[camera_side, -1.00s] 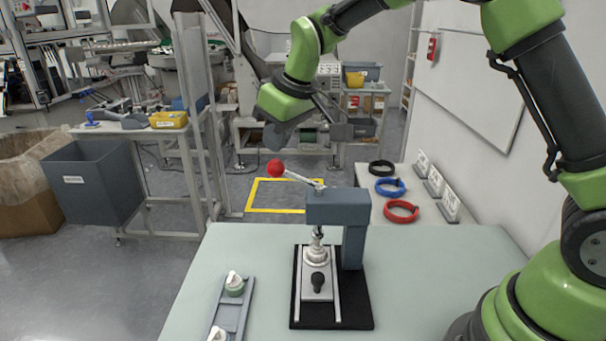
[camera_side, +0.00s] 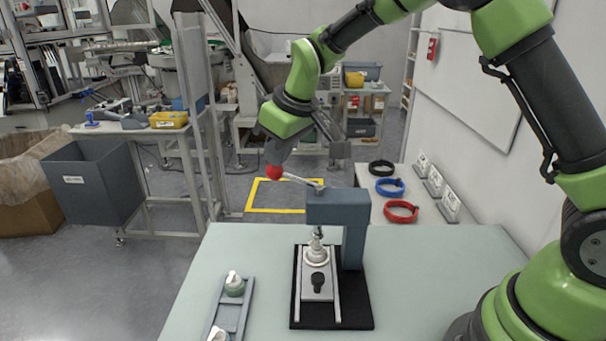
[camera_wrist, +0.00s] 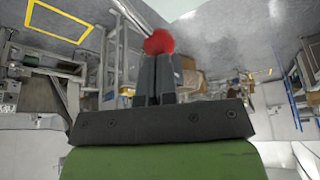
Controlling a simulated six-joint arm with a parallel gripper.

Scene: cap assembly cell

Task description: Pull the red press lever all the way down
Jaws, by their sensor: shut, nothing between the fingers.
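The red ball knob (camera_side: 275,172) tops the press lever (camera_side: 303,181), a thin metal rod reaching left and slightly up from the blue-grey press (camera_side: 338,207). My gripper (camera_side: 276,161) is shut and empty, its fingertips right above the knob and seemingly touching it. In the wrist view, the shut fingers (camera_wrist: 157,60) point at the red knob (camera_wrist: 159,42), which shows just beyond their tips. The lever is still raised, near level.
Under the press, a metal slide (camera_side: 317,281) with a black knob and a pale part sits on a black base. A grey tray (camera_side: 232,312) with white-topped parts lies at the left. Coloured rings (camera_side: 401,211) lie behind on the right.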

